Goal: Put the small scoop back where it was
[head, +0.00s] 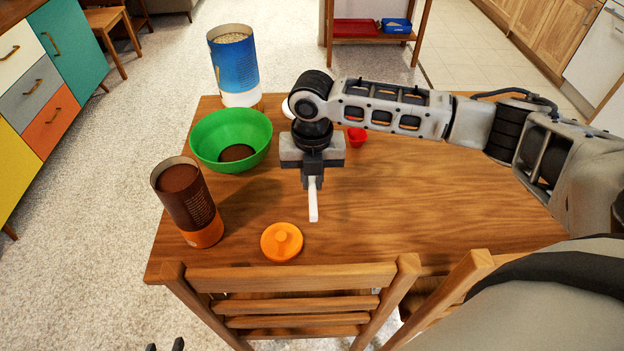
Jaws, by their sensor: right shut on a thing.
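My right gripper (312,183) is over the middle of the table, pointing down. It is shut on a slim white thing (313,207), which looks like the small scoop, though no bowl shows. It hangs above the wood, right of the brown canister and behind the orange lid. A small red cup (357,135) stands behind and to the right of the gripper, partly close under my arm. My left gripper (165,346) shows only two dark fingertips, apart, at the bottom edge, low in front of the table.
A green bowl (205,150) with brown contents, an open brown canister (188,203) and a tall blue canister (234,72) stand at the left. An orange lid (282,242) lies near the front edge. A white round thing (287,108) is partly hidden. The table's right side is clear. A chair (290,280) stands in front.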

